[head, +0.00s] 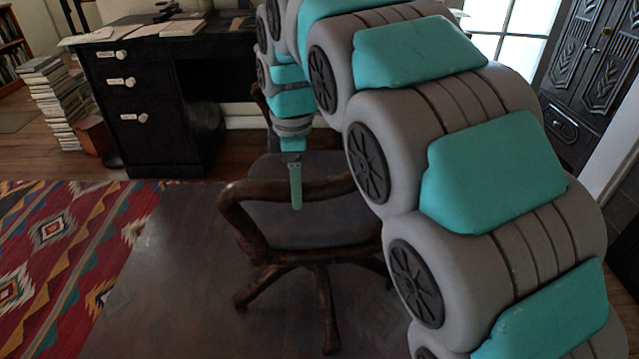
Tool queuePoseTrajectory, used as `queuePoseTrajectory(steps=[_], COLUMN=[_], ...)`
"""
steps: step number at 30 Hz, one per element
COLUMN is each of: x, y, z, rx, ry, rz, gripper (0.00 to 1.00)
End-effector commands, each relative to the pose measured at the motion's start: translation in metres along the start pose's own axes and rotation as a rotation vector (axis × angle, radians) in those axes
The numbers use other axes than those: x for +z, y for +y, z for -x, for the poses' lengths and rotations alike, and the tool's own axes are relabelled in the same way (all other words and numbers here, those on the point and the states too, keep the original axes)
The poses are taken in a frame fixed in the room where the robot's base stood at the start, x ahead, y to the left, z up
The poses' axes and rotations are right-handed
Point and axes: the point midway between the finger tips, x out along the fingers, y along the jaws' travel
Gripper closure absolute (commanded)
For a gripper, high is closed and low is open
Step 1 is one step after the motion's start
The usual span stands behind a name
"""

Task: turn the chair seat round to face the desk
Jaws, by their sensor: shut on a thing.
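The wooden swivel chair (240,222) stands in the middle on a dark floor mat, with a dark grey seat (305,228), curved brown arms and a splayed wooden base. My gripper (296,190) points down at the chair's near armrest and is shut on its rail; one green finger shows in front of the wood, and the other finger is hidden. My arm covers the right part of the chair, and I cannot tell clearly which way the seat faces. The black desk (150,75) with white-knobbed drawers stands behind the chair, its right part hidden by my arm.
Stacked books (52,105) stand on the floor left of the desk, beside a brown box (95,134). A patterned red rug (60,250) lies at left. A dark carved cabinet (590,65) stands at back right. The mat left of the chair is clear.

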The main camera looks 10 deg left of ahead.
Motion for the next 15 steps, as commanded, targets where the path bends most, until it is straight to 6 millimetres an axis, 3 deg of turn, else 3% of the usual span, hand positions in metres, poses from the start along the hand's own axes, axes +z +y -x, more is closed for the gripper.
queuePoseTrajectory(steps=[15], x=[-0.04], y=[0.001], z=[0.001], rx=[-0.002], ry=[0.001], rz=[-0.06], gripper=[0.92])
